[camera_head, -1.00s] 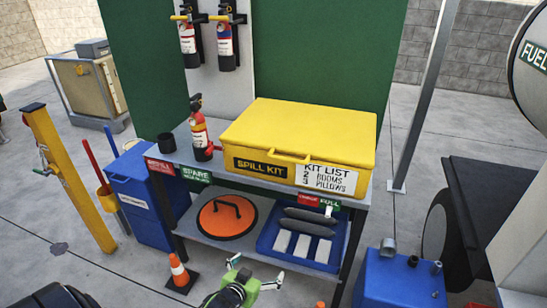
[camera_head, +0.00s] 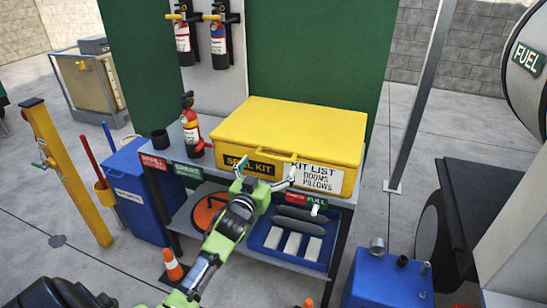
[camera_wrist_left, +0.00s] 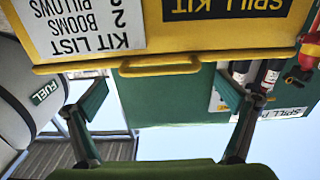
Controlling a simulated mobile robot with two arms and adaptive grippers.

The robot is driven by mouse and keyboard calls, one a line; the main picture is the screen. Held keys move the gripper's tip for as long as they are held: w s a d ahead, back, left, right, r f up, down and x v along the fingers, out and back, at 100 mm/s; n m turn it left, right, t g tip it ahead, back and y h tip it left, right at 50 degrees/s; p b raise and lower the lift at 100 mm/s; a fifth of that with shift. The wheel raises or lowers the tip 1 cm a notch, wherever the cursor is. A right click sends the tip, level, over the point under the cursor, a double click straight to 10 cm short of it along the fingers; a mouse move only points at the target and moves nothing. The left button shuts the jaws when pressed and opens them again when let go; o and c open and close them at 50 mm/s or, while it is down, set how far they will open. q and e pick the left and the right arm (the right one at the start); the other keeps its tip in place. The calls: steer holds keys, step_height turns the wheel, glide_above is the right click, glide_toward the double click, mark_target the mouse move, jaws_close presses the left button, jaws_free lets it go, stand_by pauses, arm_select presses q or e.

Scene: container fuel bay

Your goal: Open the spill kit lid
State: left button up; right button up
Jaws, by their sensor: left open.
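The yellow spill kit (camera_head: 290,135) sits on the upper shelf of a bench with its lid closed. A yellow handle (camera_head: 269,155) sticks out at the front edge of the lid. My left gripper (camera_head: 264,173) is open in front of the kit's front face, one finger on each side of the handle as seen from the head. In the left wrist view the picture is upside down; the handle (camera_wrist_left: 160,66) lies between the two spread fingers (camera_wrist_left: 163,98), apart from both. My right gripper is not in view.
The lower shelf holds a blue tray (camera_head: 262,240) with grey and white items. A blue box (camera_head: 390,280) stands at the front right.

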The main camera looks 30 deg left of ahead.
mark_target(273, 156)
arm_select(q)
steer(key=shift+x, duration=2.25)
